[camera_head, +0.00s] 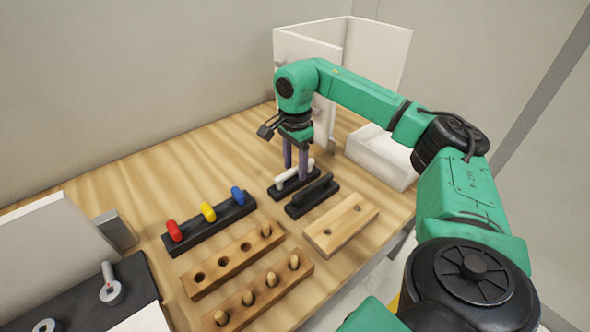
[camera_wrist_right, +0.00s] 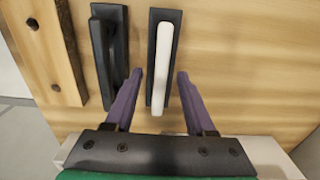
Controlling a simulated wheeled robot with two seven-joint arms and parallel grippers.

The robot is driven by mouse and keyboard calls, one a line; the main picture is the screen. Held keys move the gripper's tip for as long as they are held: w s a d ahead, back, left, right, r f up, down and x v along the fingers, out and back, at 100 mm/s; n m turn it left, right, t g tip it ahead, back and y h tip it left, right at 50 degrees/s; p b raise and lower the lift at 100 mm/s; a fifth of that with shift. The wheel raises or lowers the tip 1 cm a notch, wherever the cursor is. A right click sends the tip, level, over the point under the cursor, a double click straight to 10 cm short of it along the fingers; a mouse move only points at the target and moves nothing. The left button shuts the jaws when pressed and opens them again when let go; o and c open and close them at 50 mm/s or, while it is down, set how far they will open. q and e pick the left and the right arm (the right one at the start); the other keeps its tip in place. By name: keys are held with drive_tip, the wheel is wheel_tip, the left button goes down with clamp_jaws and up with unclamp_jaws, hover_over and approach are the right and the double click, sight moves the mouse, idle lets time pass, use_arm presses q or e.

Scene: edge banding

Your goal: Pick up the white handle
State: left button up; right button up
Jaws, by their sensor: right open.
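The white handle (camera_head: 294,175) lies on a black base (camera_head: 274,191) on the wooden table. In the right wrist view the white handle (camera_wrist_right: 162,62) runs lengthwise up the picture on its black base (camera_wrist_right: 170,16). My right gripper (camera_head: 296,174) points down over the handle. In the right wrist view its two purple fingers (camera_wrist_right: 160,74) are open, one on each side of the handle's near part, with gaps between them and the handle. My left gripper is not in view.
A black handle (camera_head: 312,190) lies beside the white one. Wooden blocks with pegs and holes (camera_head: 232,262), a rack of coloured knobs (camera_head: 209,222) and a flat wooden piece (camera_head: 341,225) stand nearby. White boxes (camera_head: 382,155) are behind my right arm.

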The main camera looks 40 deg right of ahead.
drive_tip(key=shift+f, duration=0.15)
clamp_jaws()
wheel_tip(320, 180, up, 10)
drive_tip(key=f, duration=0.1)
wheel_tip(320, 180, up, 12)
drive_tip(key=p, duration=0.7)
hover_over(294, 168)
drive_tip(key=shift+s+f, duration=0.1)
drive_tip(key=shift+f, duration=0.1)
